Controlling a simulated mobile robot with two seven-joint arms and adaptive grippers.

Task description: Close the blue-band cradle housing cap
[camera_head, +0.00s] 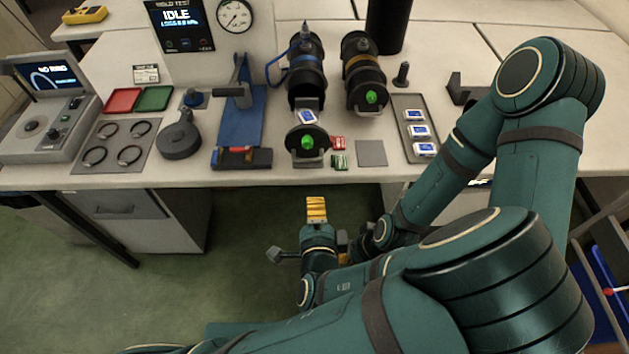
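The blue-band housing (306,68) is a black cylinder on the table, its dark front opening facing me. Its round black cap (307,144) with a green knob stands open, below and in front of the opening. A blue-and-white cartridge (306,117) sits between cap and opening. My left gripper (316,208), with yellow finger surfaces, points up in front of the table edge, below and apart from the cap. I cannot tell whether its fingers are apart. My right gripper (276,255) appears lower, pointing left and partly hidden behind my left wrist; its finger state is unclear.
The yellow-band housing (362,62) stands close on the right with its cap (371,97) on. Red (338,142) and green (339,161) blocks lie beside the open cap. A blue stand (240,125) is left; a cartridge tray (404,103) is right.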

